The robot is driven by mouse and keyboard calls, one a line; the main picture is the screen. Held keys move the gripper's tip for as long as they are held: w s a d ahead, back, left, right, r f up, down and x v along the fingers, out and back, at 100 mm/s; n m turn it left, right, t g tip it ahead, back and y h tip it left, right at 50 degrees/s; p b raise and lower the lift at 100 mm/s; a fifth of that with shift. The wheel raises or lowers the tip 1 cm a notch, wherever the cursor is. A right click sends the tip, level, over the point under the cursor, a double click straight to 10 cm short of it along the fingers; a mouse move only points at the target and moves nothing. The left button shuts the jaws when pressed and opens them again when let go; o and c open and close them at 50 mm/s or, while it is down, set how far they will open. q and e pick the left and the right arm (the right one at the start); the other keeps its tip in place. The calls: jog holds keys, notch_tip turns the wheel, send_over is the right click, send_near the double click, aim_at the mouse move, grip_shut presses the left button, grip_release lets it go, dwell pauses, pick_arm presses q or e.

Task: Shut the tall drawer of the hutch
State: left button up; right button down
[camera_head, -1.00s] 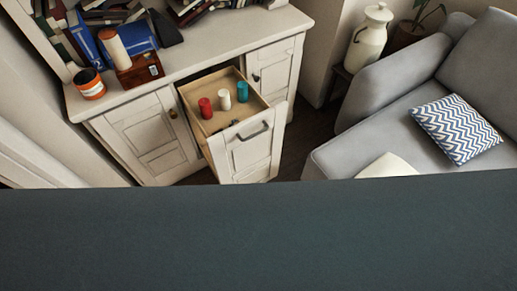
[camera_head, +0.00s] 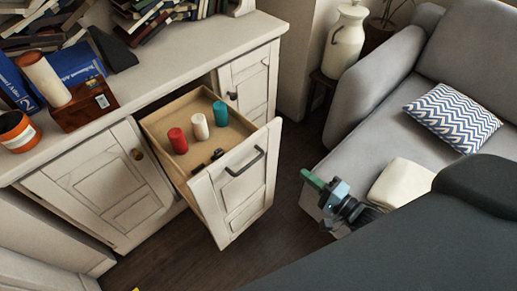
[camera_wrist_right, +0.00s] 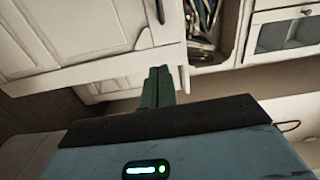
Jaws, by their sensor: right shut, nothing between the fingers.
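The tall drawer (camera_head: 236,188) of the white hutch (camera_head: 190,62) stands pulled out in the head view. Its front has a dark bar handle (camera_head: 245,163). Inside are a red cylinder (camera_head: 177,141), a white one (camera_head: 200,127), a teal one (camera_head: 221,114) and a small dark item (camera_head: 208,160). My right gripper (camera_head: 312,179) is to the right of the drawer front, apart from it, by the sofa. It is shut and empty. In the right wrist view the shut green fingers (camera_wrist_right: 158,85) point toward white cabinetry. My left gripper is not in view.
A grey sofa (camera_head: 395,95) with a zigzag cushion (camera_head: 452,117) and a cream cushion (camera_head: 401,183) stands at the right. A white jug (camera_head: 346,42) stands behind it. Books, a wooden box (camera_head: 84,106) and an orange pot (camera_head: 17,131) crowd the hutch top. Dark floor lies clear before the drawer.

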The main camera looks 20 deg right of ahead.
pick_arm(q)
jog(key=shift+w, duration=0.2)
pick_arm(e)
jog(key=shift+w+r, duration=0.15)
jog(key=shift+w, duration=0.1)
send_near(265, 141)
jog(key=x, duration=0.5)
jog(key=shift+w+a, duration=0.3)
jog(key=shift+w, duration=0.4)
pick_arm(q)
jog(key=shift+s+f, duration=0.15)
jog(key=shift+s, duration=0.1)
pick_arm(e)
jog(key=shift+w+a, duration=0.1)
jog(key=shift+w, duration=0.05)
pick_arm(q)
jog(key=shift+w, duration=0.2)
pick_arm(e)
jog(key=shift+w+r, duration=0.1)
